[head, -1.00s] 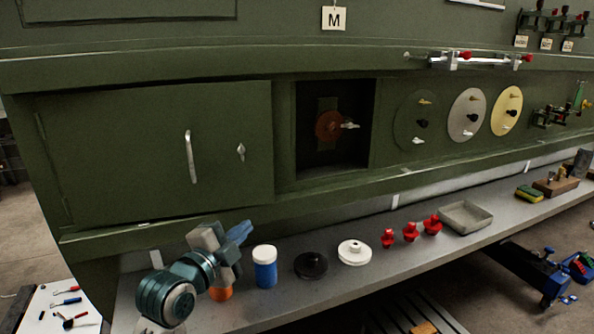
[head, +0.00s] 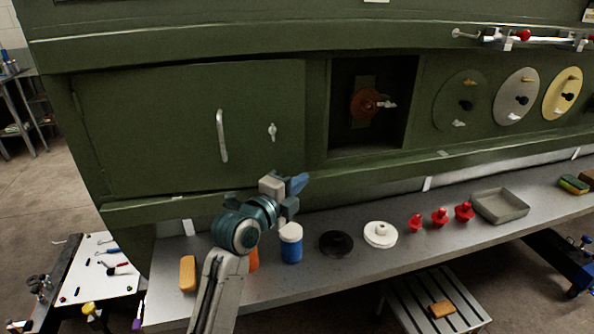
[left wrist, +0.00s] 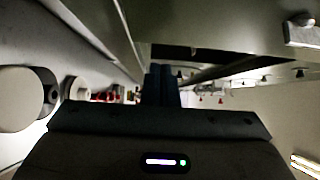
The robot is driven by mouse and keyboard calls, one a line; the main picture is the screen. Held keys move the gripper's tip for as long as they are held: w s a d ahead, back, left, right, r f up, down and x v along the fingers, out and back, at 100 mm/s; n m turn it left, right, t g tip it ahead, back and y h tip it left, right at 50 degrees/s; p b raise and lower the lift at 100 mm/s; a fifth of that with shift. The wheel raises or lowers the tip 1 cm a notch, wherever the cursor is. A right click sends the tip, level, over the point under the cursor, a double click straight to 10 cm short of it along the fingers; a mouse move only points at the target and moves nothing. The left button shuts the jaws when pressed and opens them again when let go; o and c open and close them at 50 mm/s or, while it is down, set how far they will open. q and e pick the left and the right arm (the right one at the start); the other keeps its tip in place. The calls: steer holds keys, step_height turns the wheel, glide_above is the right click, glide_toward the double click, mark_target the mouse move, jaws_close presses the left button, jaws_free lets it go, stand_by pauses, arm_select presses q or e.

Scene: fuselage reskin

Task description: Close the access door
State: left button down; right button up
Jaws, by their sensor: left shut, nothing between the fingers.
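The green access door (head: 170,125) at the left of the panel lies flush, or nearly so, in its frame; I cannot tell whether it is latched. It has a pale vertical handle (head: 222,136) and a small silver latch (head: 272,132) near its right edge. My left gripper (head: 297,184) is in front of the lower sill, below and right of the latch, apart from the door. Its blue fingers are shut and empty. In the left wrist view the shut fingers (left wrist: 161,85) point along the panel. My right gripper is not in view.
An open square recess (head: 345,125) holds a brown disc. Round covers (head: 516,96) are to its right. The grey shelf (head: 300,285) holds a blue jar (head: 291,243), a black disc (head: 336,244), a white disc (head: 380,234), red knobs (head: 440,217) and a tray (head: 500,206).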

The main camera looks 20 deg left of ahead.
mark_target(294, 171)
arm_select(q)
steer(key=shift+w+a, duration=0.3)
steer(key=shift+w, duration=0.2)
steer(key=shift+w+a, duration=0.25)
steer(key=shift+w, duration=0.2)
steer(key=shift+w+a+n+y, duration=0.25)
steer(key=shift+w+a+y, duration=0.15)
steer(key=shift+w, duration=0.35)
steer(key=shift+w+a+n+y, duration=0.3)
steer(key=shift+w+y, duration=0.1)
steer(key=shift+w, duration=0.35)
steer(key=shift+s, duration=0.15)
